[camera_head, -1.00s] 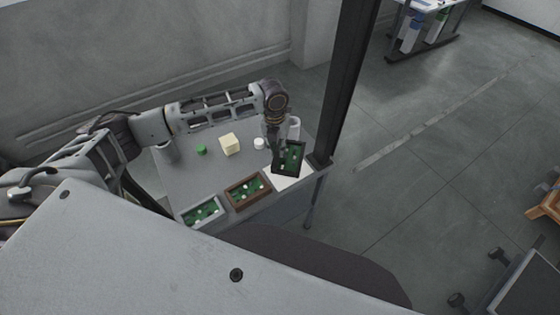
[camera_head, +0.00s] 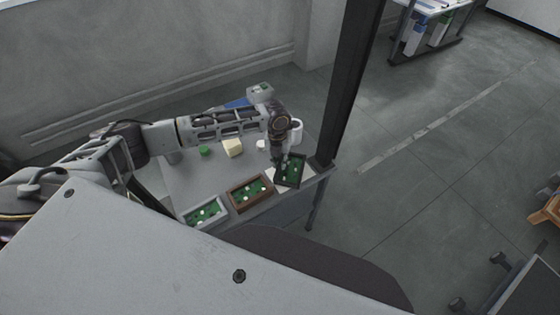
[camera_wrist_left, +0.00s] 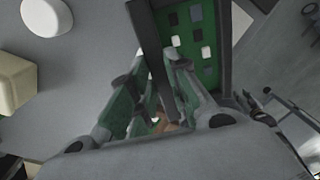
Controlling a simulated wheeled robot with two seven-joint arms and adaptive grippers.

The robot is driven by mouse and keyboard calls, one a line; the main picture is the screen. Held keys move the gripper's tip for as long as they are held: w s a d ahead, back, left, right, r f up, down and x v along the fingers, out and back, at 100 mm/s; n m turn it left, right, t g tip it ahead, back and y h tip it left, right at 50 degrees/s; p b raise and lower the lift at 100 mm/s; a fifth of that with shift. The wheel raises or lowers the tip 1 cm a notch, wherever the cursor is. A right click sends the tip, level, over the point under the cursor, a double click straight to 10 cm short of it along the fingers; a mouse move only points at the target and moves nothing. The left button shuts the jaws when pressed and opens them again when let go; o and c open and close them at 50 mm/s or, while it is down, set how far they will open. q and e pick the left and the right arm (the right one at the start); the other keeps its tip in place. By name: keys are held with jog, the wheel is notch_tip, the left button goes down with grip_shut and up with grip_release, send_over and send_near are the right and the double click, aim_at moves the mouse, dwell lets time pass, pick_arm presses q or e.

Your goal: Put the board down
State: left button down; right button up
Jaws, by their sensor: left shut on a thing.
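A dark-framed green board (camera_head: 291,170) with white and dark squares is at the right end of the grey table (camera_head: 185,185). My left gripper (camera_head: 278,160) is at the board's left edge and shut on its dark rim. In the left wrist view the fingers (camera_wrist_left: 165,105) close around that rim, with the green board (camera_wrist_left: 195,35) beyond them. The board is over a white sheet (camera_head: 272,184), which it partly covers. I cannot tell whether the board touches the sheet. My right gripper is not in view.
A brown-framed board (camera_head: 249,193) and a light grey-framed board (camera_head: 205,213) lie along the front edge. A cream block (camera_head: 232,148), a green piece (camera_head: 204,151) and a white cup (camera_head: 296,130) are behind. A dark post (camera_head: 349,85) rises close on the right.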

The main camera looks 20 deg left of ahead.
pick_arm(q)
jog(key=shift+f, duration=0.5)
jog(key=shift+f, duration=0.15)
jog(key=c, duration=1.4)
grip_release()
jog(key=shift+o, duration=0.2)
notch_tip(320, 180, up, 12)
jog(key=b, duration=0.1)
jog(key=shift+a, duration=0.35)
